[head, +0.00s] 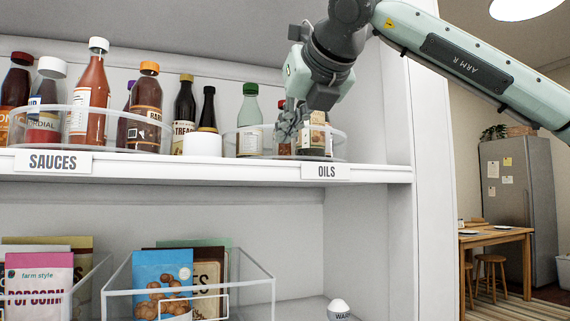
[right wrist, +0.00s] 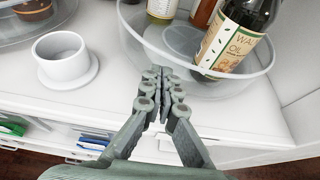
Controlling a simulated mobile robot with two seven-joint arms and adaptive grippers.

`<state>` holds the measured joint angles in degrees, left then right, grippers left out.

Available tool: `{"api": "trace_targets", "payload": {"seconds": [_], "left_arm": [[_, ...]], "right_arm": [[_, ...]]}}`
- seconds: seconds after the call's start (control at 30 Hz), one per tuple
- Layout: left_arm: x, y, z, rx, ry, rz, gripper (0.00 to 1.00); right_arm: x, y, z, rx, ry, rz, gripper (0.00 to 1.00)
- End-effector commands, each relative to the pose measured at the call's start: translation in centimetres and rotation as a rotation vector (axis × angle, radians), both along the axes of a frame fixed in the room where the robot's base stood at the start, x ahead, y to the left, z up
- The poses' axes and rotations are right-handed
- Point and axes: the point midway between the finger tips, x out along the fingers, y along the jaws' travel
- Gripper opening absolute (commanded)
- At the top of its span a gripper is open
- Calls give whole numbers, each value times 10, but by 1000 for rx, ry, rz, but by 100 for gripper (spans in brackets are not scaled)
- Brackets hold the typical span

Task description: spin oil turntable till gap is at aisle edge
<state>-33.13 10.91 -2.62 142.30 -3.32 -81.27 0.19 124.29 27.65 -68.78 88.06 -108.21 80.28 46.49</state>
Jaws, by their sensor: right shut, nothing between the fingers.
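The clear oil turntable (head: 338,147) stands on the upper shelf behind the OILS label (head: 326,172). It also shows in the right wrist view (right wrist: 262,78). It holds a green-capped bottle (head: 250,122), a reddish bottle (right wrist: 203,12) and a dark bottle with an oil label (right wrist: 232,38). Bare floor (right wrist: 182,42) shows at its left and front-left in the right wrist view. My right gripper (head: 290,130) is shut and empty, with its fingertips (right wrist: 163,74) at the turntable's near rim. I cannot tell whether they touch it. My left gripper is out of view.
A white cup-like piece (right wrist: 67,57) stands left of the oil turntable. The sauces turntable (head: 120,128) with several bottles is farther left. The shelf's side wall (head: 372,115) is close on the right. Clear bins (head: 270,290) stand on the shelf below.

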Motion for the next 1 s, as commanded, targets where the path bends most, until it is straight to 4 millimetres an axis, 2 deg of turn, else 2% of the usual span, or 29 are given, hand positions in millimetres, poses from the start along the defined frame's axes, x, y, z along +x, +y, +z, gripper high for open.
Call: {"api": "trace_targets", "payload": {"seconds": [0.33, 0.7, 1.0], "left_arm": [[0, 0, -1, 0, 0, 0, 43], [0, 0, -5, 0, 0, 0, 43], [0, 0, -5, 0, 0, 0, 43]], "right_arm": [[0, -3, 0, 1, 0, 0, 0], [3, -22, -1, 1, 1, 0, 0], [4, -23, 0, 1, 1, 0, 0]]}}
